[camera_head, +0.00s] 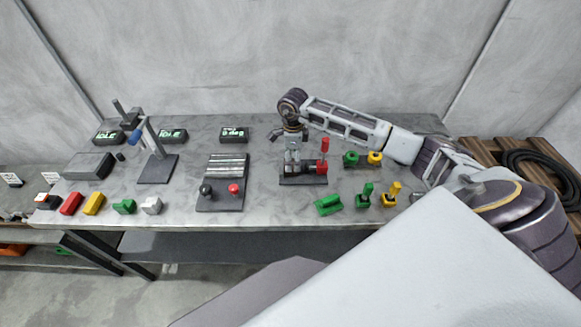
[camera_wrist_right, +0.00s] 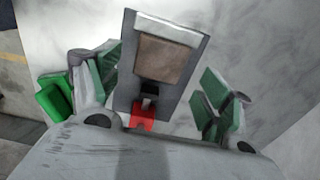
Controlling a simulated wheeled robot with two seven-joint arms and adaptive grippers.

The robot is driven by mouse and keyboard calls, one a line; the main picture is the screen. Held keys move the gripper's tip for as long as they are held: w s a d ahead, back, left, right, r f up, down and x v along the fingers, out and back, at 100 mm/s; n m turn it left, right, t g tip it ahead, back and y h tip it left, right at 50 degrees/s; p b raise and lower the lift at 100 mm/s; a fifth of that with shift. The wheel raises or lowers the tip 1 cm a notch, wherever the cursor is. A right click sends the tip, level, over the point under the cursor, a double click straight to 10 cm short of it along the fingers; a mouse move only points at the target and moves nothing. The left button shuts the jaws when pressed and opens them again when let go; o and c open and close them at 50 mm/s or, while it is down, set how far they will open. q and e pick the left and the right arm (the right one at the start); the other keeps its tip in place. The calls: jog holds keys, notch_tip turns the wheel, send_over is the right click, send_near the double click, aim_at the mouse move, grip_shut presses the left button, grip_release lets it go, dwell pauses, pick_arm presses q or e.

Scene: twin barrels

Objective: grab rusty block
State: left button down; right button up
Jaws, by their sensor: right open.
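A brown, rusty-looking block (camera_wrist_right: 165,58) sits in a dark grey fixture (camera_wrist_right: 128,78) with a pale bar along one edge and a red part near my wrist. In the head view, the fixture (camera_head: 303,181) stands on the table with a red lever; the block cannot be made out clearly there. My right gripper (camera_head: 292,134) hangs above the fixture. In the right wrist view, its green-padded fingers (camera_wrist_right: 162,80) are spread open on either side of the fixture, with nothing between them gripped. My left gripper is not in view.
Green and yellow pieces (camera_head: 375,158) stand right of the fixture, with a green block (camera_head: 328,205) in front. A grey plate with black and red knobs (camera_head: 220,196) lies left. A stand with a blue lever (camera_head: 157,168) is farther left. Small display boxes line the back.

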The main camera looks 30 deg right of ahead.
jog(key=shift+a+f+p, duration=0.1)
jog(key=shift+f+p, duration=0.35)
jog(key=shift+f, duration=1.5)
jog(key=shift+c, duration=0.4)
jog(key=c, duration=1.5)
jog(key=shift+r, duration=0.15)
jog(key=shift+r+b, duration=0.95)
jog(key=shift+r, duration=4)
